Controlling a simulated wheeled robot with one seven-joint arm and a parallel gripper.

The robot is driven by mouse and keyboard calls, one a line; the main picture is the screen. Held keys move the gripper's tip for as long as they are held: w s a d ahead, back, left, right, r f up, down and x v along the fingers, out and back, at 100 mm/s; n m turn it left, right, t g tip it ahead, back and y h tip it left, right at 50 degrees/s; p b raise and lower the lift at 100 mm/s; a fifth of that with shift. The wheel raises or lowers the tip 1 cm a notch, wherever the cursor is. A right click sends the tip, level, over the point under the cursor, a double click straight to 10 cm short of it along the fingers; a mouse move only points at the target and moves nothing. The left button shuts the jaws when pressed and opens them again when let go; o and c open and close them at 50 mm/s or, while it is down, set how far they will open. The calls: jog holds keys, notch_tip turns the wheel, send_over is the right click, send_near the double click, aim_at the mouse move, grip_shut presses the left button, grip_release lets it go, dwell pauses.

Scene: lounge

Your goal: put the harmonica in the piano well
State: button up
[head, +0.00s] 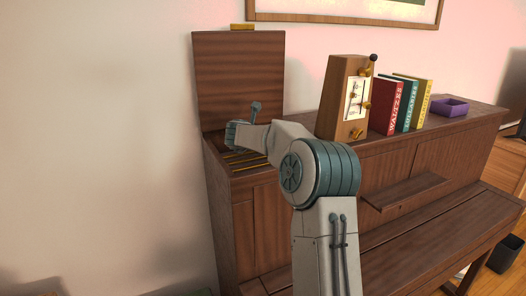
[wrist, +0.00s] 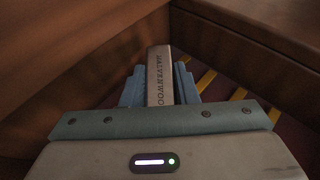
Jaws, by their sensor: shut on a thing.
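The harmonica (wrist: 159,68) is a slim metallic bar with dark lettering, seen in the wrist view. My gripper (wrist: 160,86) is shut on it, with a blue-grey finger on each side. The harmonica points away from my palm, down among the wooden walls of the piano well (head: 246,168). The well is open at the left end of the piano, and yellow strips show in it. In the head view my wrist is over the well, and my fingers and the harmonica are hidden. I cannot tell whether the harmonica touches the well's floor.
The raised lid (head: 239,75) stands behind the well against the wall. Wooden walls close in around my gripper.

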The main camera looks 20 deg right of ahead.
notch_tip(320, 180, down, 5)
jog(key=shift+r, duration=0.15)
jog(key=shift+w+f, duration=0.2)
jog(key=o, duration=1)
jog(key=shift+s+r, duration=0.1)
jog(key=shift+b+v, duration=0.8)
jog(key=shift+v, duration=2.9)
